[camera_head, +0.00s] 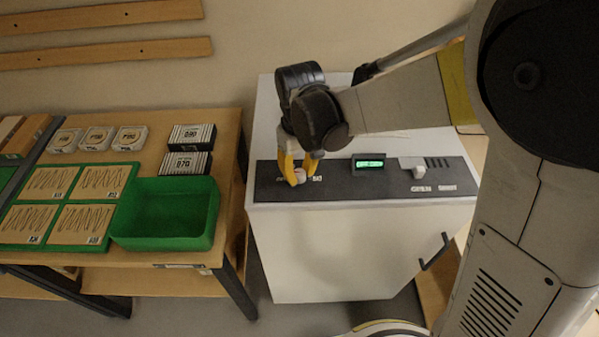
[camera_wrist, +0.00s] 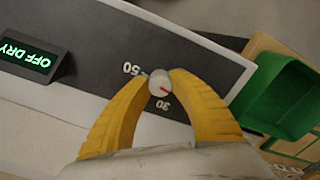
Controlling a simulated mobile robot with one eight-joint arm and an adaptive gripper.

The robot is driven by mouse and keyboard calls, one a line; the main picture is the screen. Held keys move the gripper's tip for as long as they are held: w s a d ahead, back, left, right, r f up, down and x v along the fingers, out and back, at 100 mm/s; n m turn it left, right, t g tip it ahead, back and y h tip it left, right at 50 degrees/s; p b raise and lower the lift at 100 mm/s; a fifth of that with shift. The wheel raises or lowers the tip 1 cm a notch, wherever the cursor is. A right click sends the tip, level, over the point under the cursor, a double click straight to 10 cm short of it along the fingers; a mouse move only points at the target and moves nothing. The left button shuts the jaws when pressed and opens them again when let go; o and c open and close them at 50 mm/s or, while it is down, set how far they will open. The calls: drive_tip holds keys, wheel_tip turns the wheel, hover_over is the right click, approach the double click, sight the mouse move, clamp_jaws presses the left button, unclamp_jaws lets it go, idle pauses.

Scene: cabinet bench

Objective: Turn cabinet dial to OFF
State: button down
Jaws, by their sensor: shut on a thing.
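The cabinet dial (camera_wrist: 160,84) is a small pale round knob with a red pointer mark, on the dark panel (camera_head: 345,183) along the cabinet's top front. My gripper (camera_wrist: 161,79) has yellow fingers, one on each side of the dial, shut on it. In the head view my gripper (camera_head: 301,176) points down at the panel's left part and partly covers the dial. In the wrist view the pointer slants to the lower right, close to the upside-down "30" label. A "50" label is at the dial's upper left. No OFF mark shows beside the dial. The green display (camera_wrist: 26,55) reads "OFF DRY".
The white cabinet (camera_head: 345,255) has a dark door handle (camera_head: 434,251) and a pale switch (camera_head: 418,171) at the panel's right, near "OPEN". At left, a wooden table holds a green bin (camera_head: 168,212), black boxes (camera_head: 190,150) and several cards. Panel space between dial and display looks clear.

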sight(300, 173)
drive_tip(key=shift+n, duration=1.1)
drive_tip(key=c, duration=1.1)
unclamp_jaws()
wheel_tip(300, 173, up, 12)
